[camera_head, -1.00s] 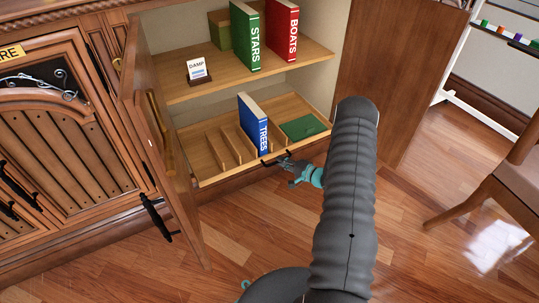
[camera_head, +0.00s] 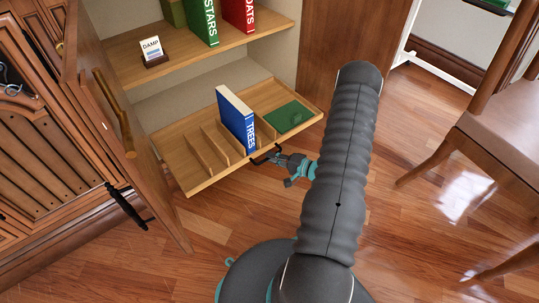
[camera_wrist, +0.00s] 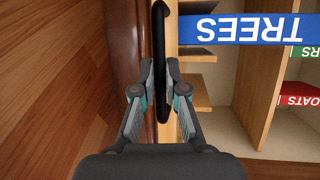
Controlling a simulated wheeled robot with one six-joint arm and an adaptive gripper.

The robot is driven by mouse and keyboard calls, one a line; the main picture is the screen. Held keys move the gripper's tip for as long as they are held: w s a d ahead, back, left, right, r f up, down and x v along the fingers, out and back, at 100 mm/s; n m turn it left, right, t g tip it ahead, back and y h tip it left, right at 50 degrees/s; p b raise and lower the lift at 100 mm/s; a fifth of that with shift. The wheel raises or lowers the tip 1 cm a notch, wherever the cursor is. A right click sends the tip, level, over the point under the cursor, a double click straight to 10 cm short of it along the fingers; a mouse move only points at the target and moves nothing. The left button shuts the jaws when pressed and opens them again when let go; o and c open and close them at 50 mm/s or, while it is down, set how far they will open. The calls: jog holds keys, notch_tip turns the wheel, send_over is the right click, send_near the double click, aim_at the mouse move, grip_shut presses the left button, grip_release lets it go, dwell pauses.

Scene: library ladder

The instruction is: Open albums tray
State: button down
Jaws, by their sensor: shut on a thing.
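The albums tray (camera_head: 178,157) is a shallow wooden pull-out tray low in the open cabinet, with upright dividers. It stands out past the shelf above it. A blue TREES book (camera_head: 236,120) stands upright between its dividers, and a green flat item (camera_head: 289,116) lies at its right end. A dark handle (camera_head: 262,158) is on the tray's front. My gripper (camera_head: 279,160) is at this handle, its fingers closed around the bar. The wrist view shows the fingers (camera_wrist: 160,88) on either side of the black handle bar (camera_wrist: 162,30), with the TREES book (camera_wrist: 265,29) beyond.
The open cabinet door (camera_head: 125,130) stands left of the tray, with its own black handle (camera_head: 128,207) near the bottom. The upper shelf (camera_head: 200,48) holds a DAMP card (camera_head: 152,50) and green and red books. A chair (camera_head: 490,140) stands at right. Floor in front is open.

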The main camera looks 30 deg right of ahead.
jog(key=shift+d, duration=0.1)
dwell(0.3)
jog(key=c, duration=1.5)
grip_release()
jog(key=shift+s, duration=0.1)
jog(key=v, duration=1.2)
